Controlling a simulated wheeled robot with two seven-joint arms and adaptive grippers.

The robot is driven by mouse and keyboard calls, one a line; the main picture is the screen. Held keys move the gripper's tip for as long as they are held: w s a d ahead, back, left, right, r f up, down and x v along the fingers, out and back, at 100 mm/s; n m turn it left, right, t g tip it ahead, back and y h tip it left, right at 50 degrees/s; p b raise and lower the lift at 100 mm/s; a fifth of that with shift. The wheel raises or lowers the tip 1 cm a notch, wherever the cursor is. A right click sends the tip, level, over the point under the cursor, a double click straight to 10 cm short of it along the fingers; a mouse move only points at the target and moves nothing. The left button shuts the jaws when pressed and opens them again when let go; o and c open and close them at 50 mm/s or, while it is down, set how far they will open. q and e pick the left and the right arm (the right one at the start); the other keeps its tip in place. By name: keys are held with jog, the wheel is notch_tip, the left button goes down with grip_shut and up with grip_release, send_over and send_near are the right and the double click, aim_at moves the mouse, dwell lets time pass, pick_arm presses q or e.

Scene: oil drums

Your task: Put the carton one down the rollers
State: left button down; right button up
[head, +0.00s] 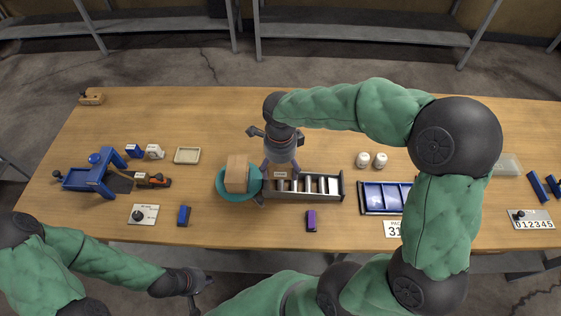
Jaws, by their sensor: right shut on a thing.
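A small brown carton with a pale label (280,174) is at the left end of the roller track (320,198), between the fingers of my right gripper (280,168). My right gripper is shut on it from above, and its body hides part of the carton. I cannot tell whether the carton touches the rollers. A larger brown carton (237,172) stands on a round teal stand (224,192) just left of the track. My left gripper (207,292) is empty at the bottom, off the table's front edge, with its fingers apart.
A blue press-like device (90,175) stands at the left. A purple block (311,220) lies in front of the track. Two white jars (371,160) and a blue divided tray (382,198) are to the right.

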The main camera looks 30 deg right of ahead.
jog(key=shift+f+b, duration=2.1)
jog(key=shift+f, duration=0.9)
